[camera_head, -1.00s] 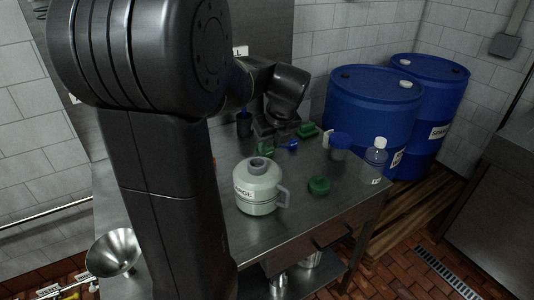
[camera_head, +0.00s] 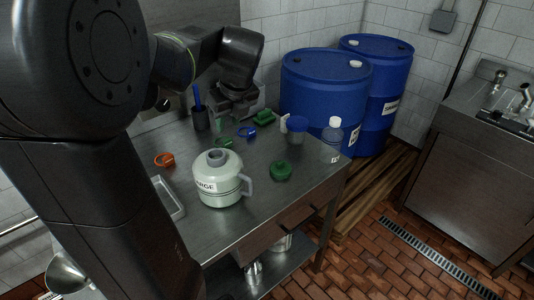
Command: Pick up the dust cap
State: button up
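None of the small parts on the steel table (camera_head: 235,235) is plainly marked as the dust cap. A round green cap-like piece (camera_head: 281,171) lies alone right of the jug. A blue piece (camera_head: 247,131) and a green ring-like piece (camera_head: 222,142) lie farther back. An orange piece (camera_head: 164,160) lies at the left. Another green piece (camera_head: 264,117) sits near the back edge. My gripper (camera_head: 236,112) is over the back of the table, apart from the round green piece. Its fingers are dark and small, and their opening is unclear.
A pale handled jug (camera_head: 217,182) stands mid-table. A dark cup (camera_head: 201,118) stands behind, a tray (camera_head: 170,198) lies left. Blue drums (camera_head: 325,95) stand beyond; the table's front right is clear.

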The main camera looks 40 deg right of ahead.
aim_at(279, 169)
jog(key=l+u, duration=0.15)
jog(key=l, duration=0.3)
jog(key=k+l+u, duration=0.15)
jog(key=l, duration=0.3)
jog(key=l+u, duration=0.15)
jog(key=l, duration=0.35)
jog(key=k+l+u, duration=0.15)
jog(key=l, duration=0.25)
